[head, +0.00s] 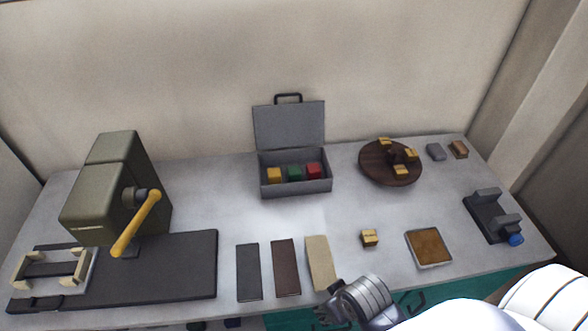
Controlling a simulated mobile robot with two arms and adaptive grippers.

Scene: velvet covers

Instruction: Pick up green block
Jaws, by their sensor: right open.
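The green block (294,173) sits in the open grey case (297,188) at the back middle of the table. It lies between a yellow block (274,175) on its left and a red block (313,171) on its right. My right gripper (324,312) is at the table's front edge, low in the view, well in front of the case and apart from the green block. It is open and no thing shows in it. My left gripper is not in the view.
The case lid (289,126) stands up behind the blocks. Flat strips (286,268), a small yellow block (369,238) and a square tray (429,262) lie near the front. A round wooden stand (375,171) is right of the case, a green press (110,190) left.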

